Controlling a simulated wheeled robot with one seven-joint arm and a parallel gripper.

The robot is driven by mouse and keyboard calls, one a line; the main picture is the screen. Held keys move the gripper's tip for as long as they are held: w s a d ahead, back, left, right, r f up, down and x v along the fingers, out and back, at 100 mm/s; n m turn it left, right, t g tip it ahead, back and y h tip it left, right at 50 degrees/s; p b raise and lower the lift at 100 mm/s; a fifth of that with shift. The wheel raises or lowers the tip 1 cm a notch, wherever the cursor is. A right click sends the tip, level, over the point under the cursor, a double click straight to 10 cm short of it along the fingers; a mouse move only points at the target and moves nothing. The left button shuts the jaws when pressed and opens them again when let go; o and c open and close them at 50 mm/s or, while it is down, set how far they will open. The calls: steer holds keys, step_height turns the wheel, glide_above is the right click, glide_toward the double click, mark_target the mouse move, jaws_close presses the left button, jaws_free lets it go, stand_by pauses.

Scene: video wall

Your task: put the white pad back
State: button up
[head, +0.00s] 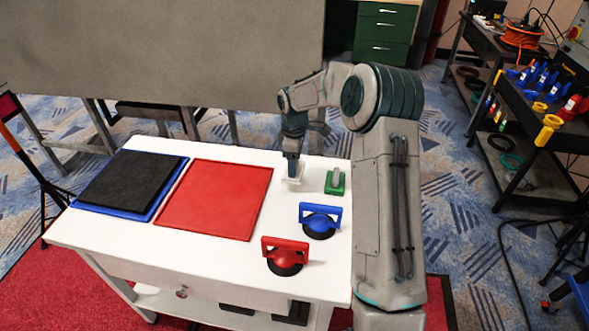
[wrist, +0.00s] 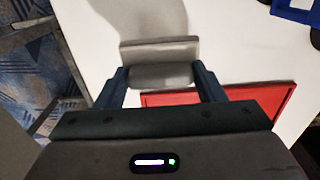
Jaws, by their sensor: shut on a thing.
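The white pad (head: 293,181) is a pale flat plate with a grey grip block on top, near the back edge of the white table, right of the red panel. My gripper (head: 292,168) points down over it. In the wrist view, my gripper (wrist: 161,80) has its two dark blue fingers on either side of the grey grip block, shut on it. The pad's flat plate (wrist: 160,52) shows beyond the block. I cannot tell whether the pad touches the table or hangs slightly above it.
The white table (head: 215,263) also bears a green pad (head: 335,183), a blue-handled suction cup (head: 320,221), a red-handled one (head: 285,256), the red panel (head: 215,199) and a black panel on a blue one (head: 131,181). The table's front strip is clear.

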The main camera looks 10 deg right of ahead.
step_height(320, 180, down, 4)
steer(key=shift+r, duration=0.1)
steer(key=o, duration=1.2)
